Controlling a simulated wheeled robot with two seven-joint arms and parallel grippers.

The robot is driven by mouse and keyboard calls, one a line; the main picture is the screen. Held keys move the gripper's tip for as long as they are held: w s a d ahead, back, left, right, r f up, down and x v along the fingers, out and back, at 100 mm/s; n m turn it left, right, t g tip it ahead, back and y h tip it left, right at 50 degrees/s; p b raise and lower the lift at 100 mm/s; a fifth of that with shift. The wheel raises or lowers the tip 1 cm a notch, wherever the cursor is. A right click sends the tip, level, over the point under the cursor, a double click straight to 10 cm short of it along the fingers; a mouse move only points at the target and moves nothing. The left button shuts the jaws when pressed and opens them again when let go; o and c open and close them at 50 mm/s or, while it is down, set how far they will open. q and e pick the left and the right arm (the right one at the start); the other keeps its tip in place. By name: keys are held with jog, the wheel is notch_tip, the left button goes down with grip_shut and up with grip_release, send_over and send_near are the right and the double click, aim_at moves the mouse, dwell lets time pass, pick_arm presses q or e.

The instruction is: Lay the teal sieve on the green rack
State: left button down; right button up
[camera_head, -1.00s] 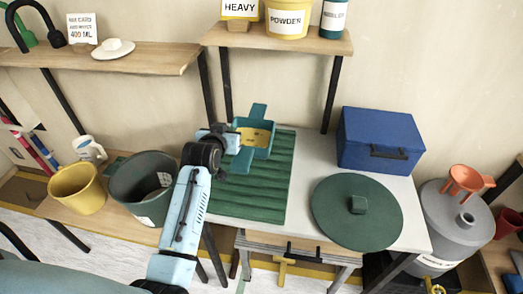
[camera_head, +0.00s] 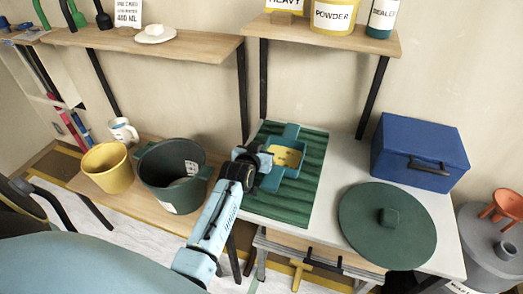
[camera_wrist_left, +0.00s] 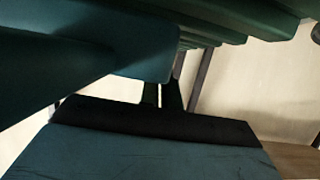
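The teal sieve (camera_head: 285,157), with a yellow inside and two flat handles, is over the far-middle part of the ribbed green rack (camera_head: 289,212) in the head view. Whether it touches the ribs or hovers just above them cannot be told. My left gripper (camera_head: 262,158) is at the sieve's left side and appears shut on it; the fingertips are partly hidden. In the left wrist view, a teal surface of the sieve (camera_wrist_left: 130,45) fills the upper left, with green rack ribs (camera_wrist_left: 250,18) beyond it. My right gripper is not in view.
The rack lies on a white table (camera_head: 337,160) beside a round green lid (camera_head: 387,225) and a blue box (camera_head: 420,152). A dark green bucket (camera_head: 172,190) and a yellow bucket (camera_head: 107,168) stand left on a lower wooden surface. A shelf (camera_head: 335,38) hangs above.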

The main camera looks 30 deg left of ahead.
pick_arm(q)
jog(key=c, duration=1.6)
grip_release()
jog(key=shift+c, duration=0.2)
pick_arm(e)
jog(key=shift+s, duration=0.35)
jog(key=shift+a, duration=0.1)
